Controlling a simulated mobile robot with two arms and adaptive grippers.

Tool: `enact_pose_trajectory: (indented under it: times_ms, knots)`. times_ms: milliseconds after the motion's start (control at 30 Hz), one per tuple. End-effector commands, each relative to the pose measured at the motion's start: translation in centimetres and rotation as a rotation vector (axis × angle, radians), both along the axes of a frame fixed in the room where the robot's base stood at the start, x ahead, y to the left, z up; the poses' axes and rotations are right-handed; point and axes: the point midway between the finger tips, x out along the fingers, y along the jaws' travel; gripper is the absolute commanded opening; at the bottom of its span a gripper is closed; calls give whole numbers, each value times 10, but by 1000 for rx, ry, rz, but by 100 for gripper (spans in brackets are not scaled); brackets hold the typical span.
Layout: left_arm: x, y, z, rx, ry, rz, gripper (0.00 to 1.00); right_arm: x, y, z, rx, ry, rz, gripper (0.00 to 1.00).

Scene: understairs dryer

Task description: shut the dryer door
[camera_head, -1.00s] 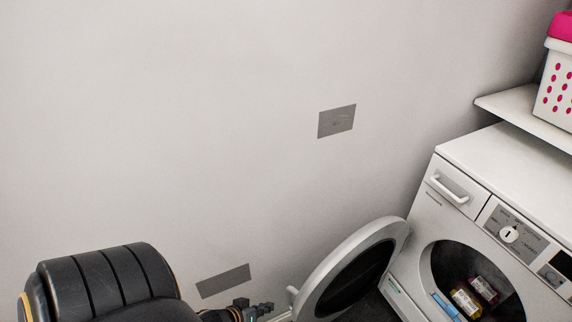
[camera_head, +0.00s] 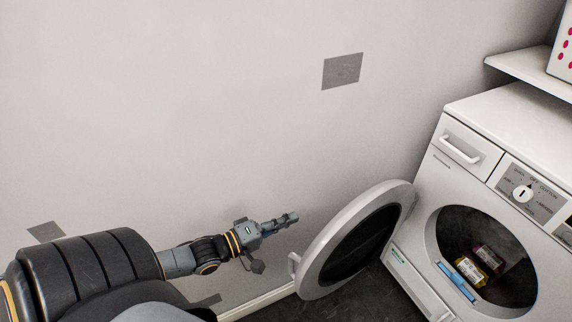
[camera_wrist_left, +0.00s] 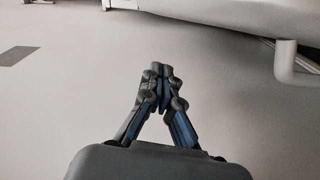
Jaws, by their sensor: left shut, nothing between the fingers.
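The dryer (camera_head: 425,225) stands at the right in the head view. Its round door (camera_head: 318,250) is swung wide open to the left, hinged at the drum opening's left side. A small handle (camera_head: 293,264) sits on the door's free edge; it also shows at the upper right of the left wrist view (camera_wrist_left: 292,62). My left gripper (camera_head: 292,217) is shut and empty, in front of the wall, just left of the door in the picture and apart from it. In the left wrist view its fingertips (camera_wrist_left: 161,70) meet. My right gripper is not in view.
Several packaged items (camera_head: 481,262) lie inside the drum. A white shelf (camera_head: 520,67) holding a white basket with pink dots (camera_head: 562,60) is above the dryer. A bare wall (camera_head: 180,120) with grey plates stands behind my arm. Dark floor (camera_head: 345,297) shows below the door.

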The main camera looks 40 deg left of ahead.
Motion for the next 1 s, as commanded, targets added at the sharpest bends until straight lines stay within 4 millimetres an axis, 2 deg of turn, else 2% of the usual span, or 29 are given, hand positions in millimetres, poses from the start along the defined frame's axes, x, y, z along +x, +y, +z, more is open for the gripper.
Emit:
enact_pose_trajectory:
  times_ms: [100,333,433,600,1000]
  knots:
    - [26,-8,-2,1,-6,0,0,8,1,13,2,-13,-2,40]
    - [67,-23,-4,3,-4,0,0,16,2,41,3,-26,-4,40]
    - [61,-41,-8,-3,3,1,0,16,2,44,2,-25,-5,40]
    - [59,-57,-11,2,2,0,0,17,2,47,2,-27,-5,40]
    - [59,-61,-12,5,2,-1,0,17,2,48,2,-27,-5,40]
